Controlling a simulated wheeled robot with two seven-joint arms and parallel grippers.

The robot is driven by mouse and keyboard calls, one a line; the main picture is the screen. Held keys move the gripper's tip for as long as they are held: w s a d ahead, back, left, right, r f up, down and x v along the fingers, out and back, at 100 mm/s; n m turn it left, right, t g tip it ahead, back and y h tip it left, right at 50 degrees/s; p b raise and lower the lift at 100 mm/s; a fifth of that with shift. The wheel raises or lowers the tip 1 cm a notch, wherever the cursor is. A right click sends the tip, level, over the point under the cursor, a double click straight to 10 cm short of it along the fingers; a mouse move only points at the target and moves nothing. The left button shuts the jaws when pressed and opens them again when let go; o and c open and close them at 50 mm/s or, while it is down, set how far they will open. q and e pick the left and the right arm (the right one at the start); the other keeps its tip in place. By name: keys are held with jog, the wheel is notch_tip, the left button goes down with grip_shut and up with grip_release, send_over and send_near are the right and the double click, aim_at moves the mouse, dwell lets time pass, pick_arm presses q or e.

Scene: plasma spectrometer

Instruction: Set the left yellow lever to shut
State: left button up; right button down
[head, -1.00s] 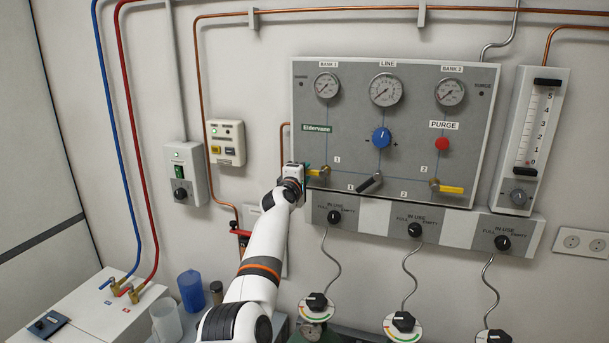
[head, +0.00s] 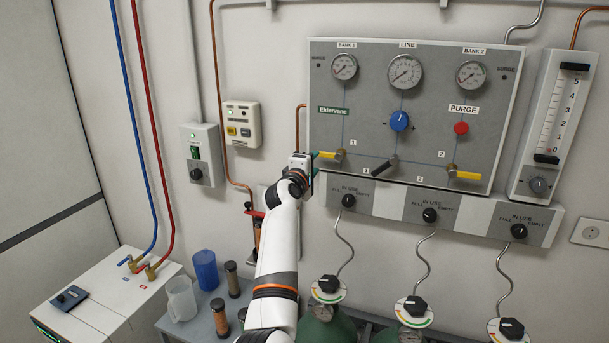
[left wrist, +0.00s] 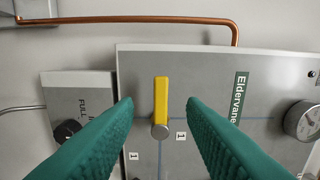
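The left yellow lever (head: 328,155) is on the grey panel (head: 420,120), below the Eldervane label. In the head view it points left from its brass pivot, lying level. My left gripper (head: 316,155) is at the panel's left edge, beside the lever's free end. In the left wrist view the yellow lever (left wrist: 161,100) stands between the two green fingers (left wrist: 160,104), with clear gaps on both sides. The gripper is open and holds nothing. My right gripper is not in view.
A black lever (head: 385,167) and a right yellow lever (head: 464,174) sit along the same panel. A blue knob (head: 399,121) and a red purge button (head: 461,128) are above them. A copper pipe (head: 298,130) runs close to my left gripper.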

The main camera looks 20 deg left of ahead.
pick_arm(q)
jog(key=s+b, duration=0.1)
jog(key=s, duration=0.5)
jog(key=shift+d, duration=0.2)
jog(key=shift+f, duration=0.1)
